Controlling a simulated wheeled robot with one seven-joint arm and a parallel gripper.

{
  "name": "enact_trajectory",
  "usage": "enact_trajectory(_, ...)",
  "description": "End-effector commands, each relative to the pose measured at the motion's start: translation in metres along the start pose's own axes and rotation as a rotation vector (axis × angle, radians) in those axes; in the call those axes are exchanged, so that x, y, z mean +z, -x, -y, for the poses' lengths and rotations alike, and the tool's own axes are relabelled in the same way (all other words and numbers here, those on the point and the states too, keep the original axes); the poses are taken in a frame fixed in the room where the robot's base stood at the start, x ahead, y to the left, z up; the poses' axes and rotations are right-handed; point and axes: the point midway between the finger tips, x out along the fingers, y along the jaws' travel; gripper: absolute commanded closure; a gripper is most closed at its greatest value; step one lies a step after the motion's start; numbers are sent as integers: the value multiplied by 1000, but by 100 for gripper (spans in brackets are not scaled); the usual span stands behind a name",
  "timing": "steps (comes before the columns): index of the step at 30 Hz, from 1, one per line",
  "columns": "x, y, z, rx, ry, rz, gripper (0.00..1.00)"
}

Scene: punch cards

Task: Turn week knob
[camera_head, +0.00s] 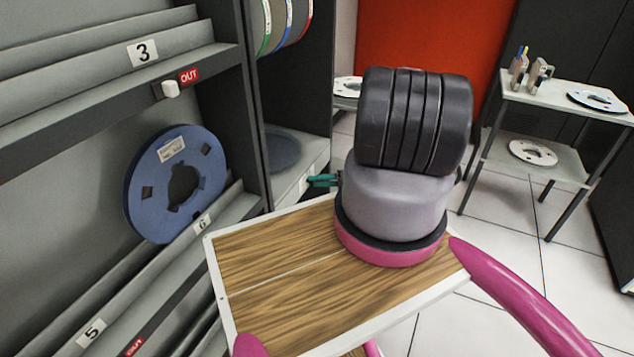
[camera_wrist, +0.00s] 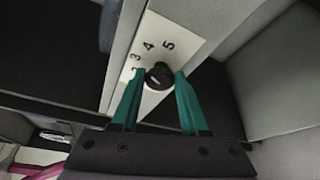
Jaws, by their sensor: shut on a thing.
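The week knob (camera_wrist: 158,76) is a small dark round knob with a light mark on its face. It sits on a pale label plate (camera_wrist: 165,38) where the numbers 2, 3, 4 and 5 show beside it; any lower number is hidden. My gripper (camera_wrist: 159,78) has its teal fingers on either side of the knob, shut on it. In the head view my gripper (camera_head: 322,181) shows as teal fingertips at the pale panel under the shelf; my arm hides the rest. The knob cannot be made out there.
A grey rack (camera_head: 60,180) with sloping shelves fills the left side and holds a blue reel (camera_head: 205,165). A small side table (camera_head: 550,95) with a white reel (camera_head: 597,101) stands at the right.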

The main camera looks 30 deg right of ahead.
Motion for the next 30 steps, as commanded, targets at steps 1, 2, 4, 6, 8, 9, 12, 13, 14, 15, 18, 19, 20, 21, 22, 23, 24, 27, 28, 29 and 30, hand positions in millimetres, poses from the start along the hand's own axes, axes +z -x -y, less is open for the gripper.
enact_trajectory(1,0,1,1,10,-28,1,100)
enact_trajectory(2,0,1,2,17,-44,0,100)
enact_trajectory(4,0,1,2,32,-80,2,100)
enact_trajectory(6,0,1,2,44,-110,1,100)
enact_trajectory(8,0,1,2,53,-131,1,100)
enact_trajectory(9,0,1,2,58,-143,1,100)
enact_trajectory(12,0,1,3,67,-167,2,100)
enact_trajectory(13,0,1,3,69,-172,2,100)
enact_trajectory(14,0,1,3,71,-175,2,100)
enact_trajectory(15,0,1,3,73,-179,2,100)
enact_trajectory(18,0,1,3,75,-185,2,100)
enact_trajectory(19,0,1,3,76,-186,2,100)
enact_trajectory(20,0,1,3,76,-187,2,100)
enact_trajectory(21,0,1,3,76,-187,2,100)
enact_trajectory(22,0,1,3,76,-187,2,100)
enact_trajectory(23,0,1,3,76,-187,2,100)
enact_trajectory(24,0,1,3,76,-187,2,100)
enact_trajectory(27,1,1,3,75,-186,3,100)
enact_trajectory(28,1,1,3,75,-186,3,100)
enact_trajectory(29,1,1,3,75,-186,3,52)
enact_trajectory(30,1,1,3,75,-186,3,36)
